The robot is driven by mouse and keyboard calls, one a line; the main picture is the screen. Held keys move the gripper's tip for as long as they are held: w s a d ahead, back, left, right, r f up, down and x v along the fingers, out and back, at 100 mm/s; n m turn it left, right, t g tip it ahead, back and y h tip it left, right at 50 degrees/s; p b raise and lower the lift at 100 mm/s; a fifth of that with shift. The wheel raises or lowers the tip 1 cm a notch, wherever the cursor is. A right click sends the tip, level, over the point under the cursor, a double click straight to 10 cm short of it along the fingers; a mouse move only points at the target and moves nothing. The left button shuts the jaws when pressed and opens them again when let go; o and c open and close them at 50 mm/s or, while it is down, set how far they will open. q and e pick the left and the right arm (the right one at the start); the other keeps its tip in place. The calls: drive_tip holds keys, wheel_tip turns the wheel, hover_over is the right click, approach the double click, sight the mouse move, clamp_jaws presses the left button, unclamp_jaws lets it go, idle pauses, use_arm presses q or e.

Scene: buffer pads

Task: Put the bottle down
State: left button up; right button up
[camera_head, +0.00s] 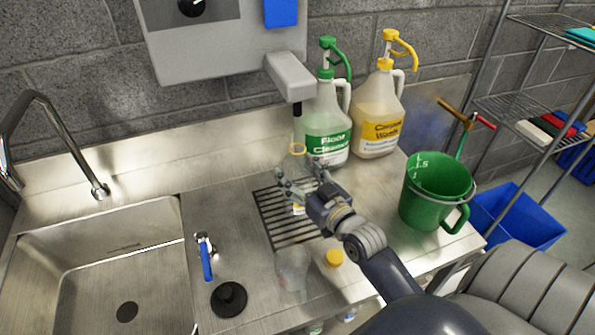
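A small clear bottle shows mostly as a yellow ring at its open top (297,149) and a bit of white and orange label lower down (298,208). My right gripper (303,178) reaches in from the right, over the slotted drain grate (270,207) in the steel counter. Its fingers are on both sides of the bottle and look shut on it. The bottle looks upright over the grate; whether its base touches the grate is hidden by my gripper. My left gripper is not in view.
A green floor cleaner jug (325,125) and a yellow-capped jug (379,118) stand behind. A green bucket (425,205) is right. A clear container (292,268), yellow cap (334,258), black plug (229,298) and blue-handled tap (206,262) are in front. The sink (110,270) is left.

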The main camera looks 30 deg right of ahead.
drive_tip(key=o, duration=0.3)
drive_tip(key=shift+o, duration=0.2)
drive_tip(key=shift+r, duration=0.25)
drive_tip(key=shift+s+f, duration=0.2)
drive_tip(key=shift+s, duration=0.1)
drive_tip(key=s+b, duration=0.2)
drive_tip(key=s, duration=0.9)
drive_tip(key=shift+s+r, duration=0.15)
drive_tip(key=shift+s, duration=0.05)
